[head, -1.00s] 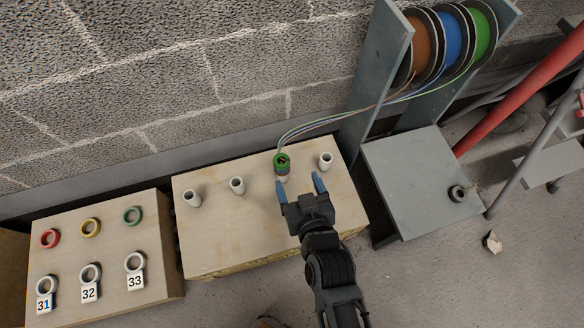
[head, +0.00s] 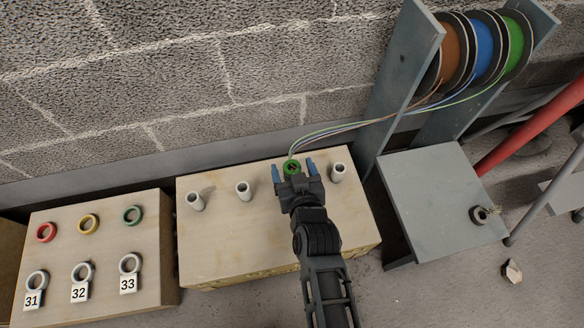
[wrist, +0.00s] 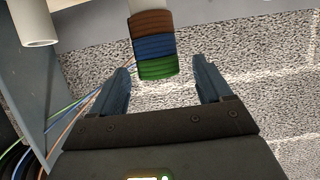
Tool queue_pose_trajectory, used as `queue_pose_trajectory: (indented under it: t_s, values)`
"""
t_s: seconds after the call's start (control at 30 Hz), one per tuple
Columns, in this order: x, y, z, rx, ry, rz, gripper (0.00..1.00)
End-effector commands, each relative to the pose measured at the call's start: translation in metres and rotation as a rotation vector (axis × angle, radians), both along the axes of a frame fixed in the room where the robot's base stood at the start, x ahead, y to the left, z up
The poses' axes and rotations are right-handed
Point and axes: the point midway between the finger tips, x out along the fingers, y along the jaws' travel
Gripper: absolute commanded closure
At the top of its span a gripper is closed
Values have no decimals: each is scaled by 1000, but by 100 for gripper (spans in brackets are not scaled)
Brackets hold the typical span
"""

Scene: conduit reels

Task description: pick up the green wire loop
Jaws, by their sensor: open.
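The green wire loop (head: 291,168) is the end one of a stack on a pale conduit stub on the wooden block. In the wrist view the green loop (wrist: 157,69) shows at the stub's end, with a blue loop (wrist: 155,46) and a brown loop (wrist: 152,22) beyond it. My gripper (head: 294,169) is open and empty. In the wrist view its fingers stand left and right of the green loop, with gaps on both sides. In the head view the gripper hides the lower part of the stub.
Other pale stubs stand on the block: one to the right (head: 338,173) and two to the left, the nearer (head: 243,190). Wires run from the loops to the green reel (head: 517,45) and its neighbours. A grey plate (head: 440,205) lies right; a block with rings (head: 105,255) left.

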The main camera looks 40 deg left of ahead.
Motion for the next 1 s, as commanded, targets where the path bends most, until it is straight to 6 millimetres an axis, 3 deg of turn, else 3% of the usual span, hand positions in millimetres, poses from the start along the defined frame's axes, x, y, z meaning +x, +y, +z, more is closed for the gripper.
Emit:
queue_pose_trajectory:
  t_s: [0.1,0.7,1.0]
  values:
    - [0,0,0,0,0,0,24]
    - [0,-1,0,0,0,0,81]
    - [0,-1,3,0,0,0,82]
